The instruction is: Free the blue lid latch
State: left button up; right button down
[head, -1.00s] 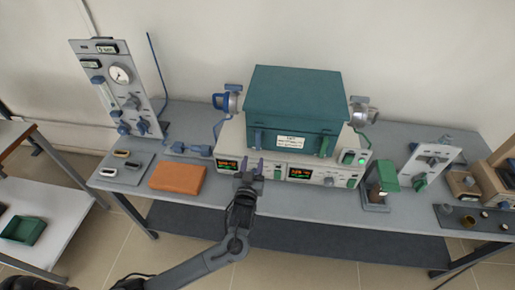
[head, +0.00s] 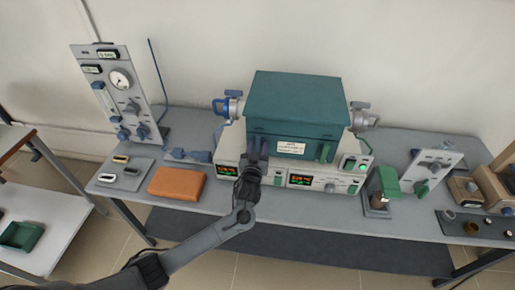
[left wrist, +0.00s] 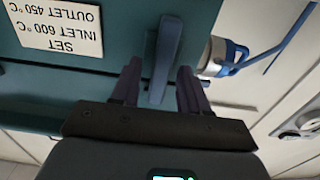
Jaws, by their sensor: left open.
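The teal furnace box (head: 296,98) stands on a pale control unit on the bench. The blue lid latch (left wrist: 166,48) shows in the left wrist view as an upright blue bar on the teal front. In the head view my gripper covers it. My left gripper (head: 257,150) is at the left part of the furnace front. In the left wrist view my left gripper (left wrist: 159,69) is open, with one finger on each side of the latch. A gap shows beside the latch; contact is not clear. My right gripper is not in view.
A green latch (head: 326,152) sits on the right of the furnace front, past a white label (head: 291,148). Metal fittings with a blue handle (head: 221,107) and a grey handle (head: 361,105) flank the box. An orange-brown block (head: 176,184) lies at the left.

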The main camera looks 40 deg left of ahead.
pick_arm(q)
jog(key=shift+c, duration=0.2)
grip_shut()
jog(key=shift+r, duration=0.1)
